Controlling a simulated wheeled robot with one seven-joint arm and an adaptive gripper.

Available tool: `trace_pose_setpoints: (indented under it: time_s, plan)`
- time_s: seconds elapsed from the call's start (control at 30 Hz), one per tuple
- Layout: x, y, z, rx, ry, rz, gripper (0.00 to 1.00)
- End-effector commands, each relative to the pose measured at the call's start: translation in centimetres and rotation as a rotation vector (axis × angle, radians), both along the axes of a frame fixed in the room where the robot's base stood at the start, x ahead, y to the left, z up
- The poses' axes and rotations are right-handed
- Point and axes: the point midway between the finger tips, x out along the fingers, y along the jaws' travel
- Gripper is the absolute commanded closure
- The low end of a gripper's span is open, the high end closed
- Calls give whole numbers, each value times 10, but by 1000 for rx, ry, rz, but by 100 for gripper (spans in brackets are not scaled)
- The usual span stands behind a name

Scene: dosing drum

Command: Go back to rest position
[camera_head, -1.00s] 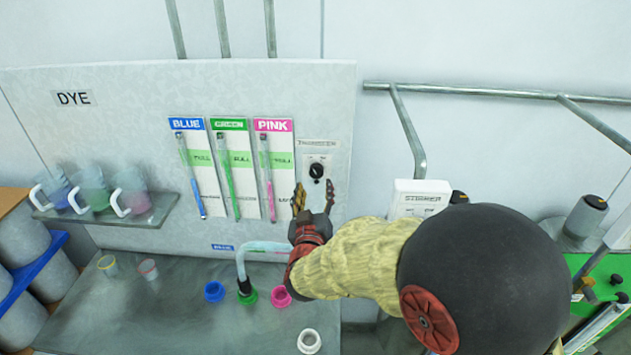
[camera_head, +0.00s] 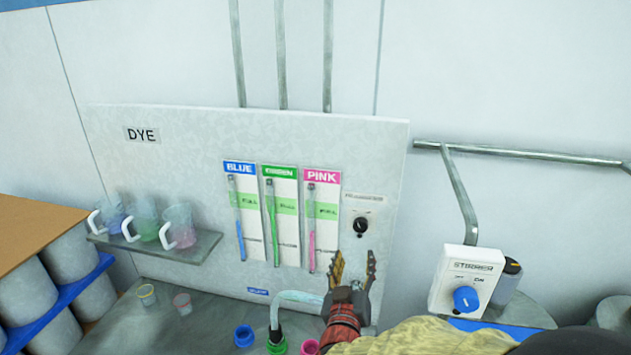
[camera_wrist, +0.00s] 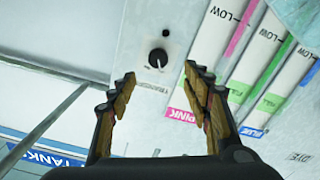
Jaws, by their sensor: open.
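My gripper (camera_head: 354,268) is open and empty in the head view. It points up in front of the dye panel (camera_head: 185,125), below the black transfer knob (camera_head: 362,226) and right of the pink gauge (camera_head: 322,222). In the wrist view, my gripper's two fingers (camera_wrist: 158,85) stand apart, with the knob (camera_wrist: 158,58) showing between and beyond them. Nothing is between the fingers, and they look clear of the knob. My arm reaches in from the lower right of the head view.
A shelf with several jugs (camera_head: 178,226) is at the left. Blue (camera_head: 244,336), green and pink ports and a hose (camera_head: 298,297) are below my gripper. A stirrer box (camera_head: 467,283) with a blue knob stands at the right, under a wall rail (camera_head: 530,153).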

Motion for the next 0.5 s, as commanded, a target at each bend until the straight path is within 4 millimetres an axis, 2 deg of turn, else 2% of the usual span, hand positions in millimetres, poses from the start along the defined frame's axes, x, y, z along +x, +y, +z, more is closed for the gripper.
trace_pose_setpoints:
  time_s: [0.13, 0.27, 0.4, 0.5]
  plan:
    - [2, 21, -39, 111, 118, 73, 50]
    - [-11, 58, -94, 237, 322, 187, 50]
    - [-43, 96, -128, 357, 537, 294, 50]
    - [-72, 111, -142, 420, 681, 343, 50]
